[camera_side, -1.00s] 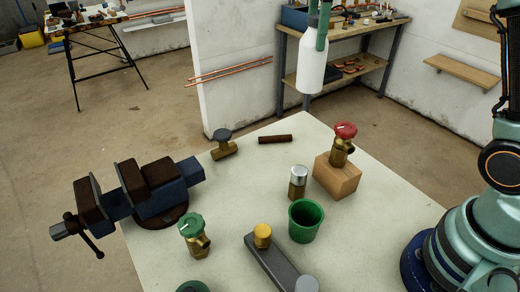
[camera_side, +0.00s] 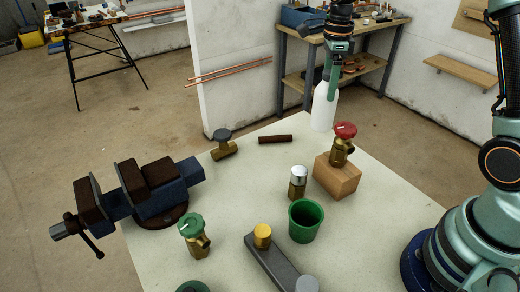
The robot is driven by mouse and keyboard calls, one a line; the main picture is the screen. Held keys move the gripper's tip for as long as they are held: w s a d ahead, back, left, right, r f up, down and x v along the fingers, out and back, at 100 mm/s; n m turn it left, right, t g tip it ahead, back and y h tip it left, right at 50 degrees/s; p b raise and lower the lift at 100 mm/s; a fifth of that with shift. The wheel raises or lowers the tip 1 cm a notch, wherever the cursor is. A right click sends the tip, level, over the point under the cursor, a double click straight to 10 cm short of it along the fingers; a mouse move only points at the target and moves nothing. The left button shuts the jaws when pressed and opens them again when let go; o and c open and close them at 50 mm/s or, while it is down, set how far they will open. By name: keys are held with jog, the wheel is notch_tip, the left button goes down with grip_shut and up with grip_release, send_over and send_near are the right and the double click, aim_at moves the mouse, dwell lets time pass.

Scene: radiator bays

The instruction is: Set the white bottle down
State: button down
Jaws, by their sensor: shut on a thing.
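The white bottle (camera_side: 322,110) is upright near the far edge of the pale table (camera_side: 275,158), behind the wooden block with the red-capped valve. My gripper (camera_side: 332,82) points down from above and is shut on the upper part of the white bottle. The green fingers cover part of its top. The bottle's base is at or just above the tabletop; I cannot tell whether it touches.
A red-capped valve (camera_side: 343,144) stands on a wooden block (camera_side: 337,178) close in front of the bottle. A silver-capped valve (camera_side: 298,183), green cup (camera_side: 305,220), brown rod (camera_side: 275,139) and vise (camera_side: 140,190) are also on the table. Free tabletop lies left of the bottle.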

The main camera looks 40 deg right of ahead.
aim_at(326, 103)
jog(key=shift+f, duration=2.95)
grip_release()
jog(key=shift+f, duration=0.15)
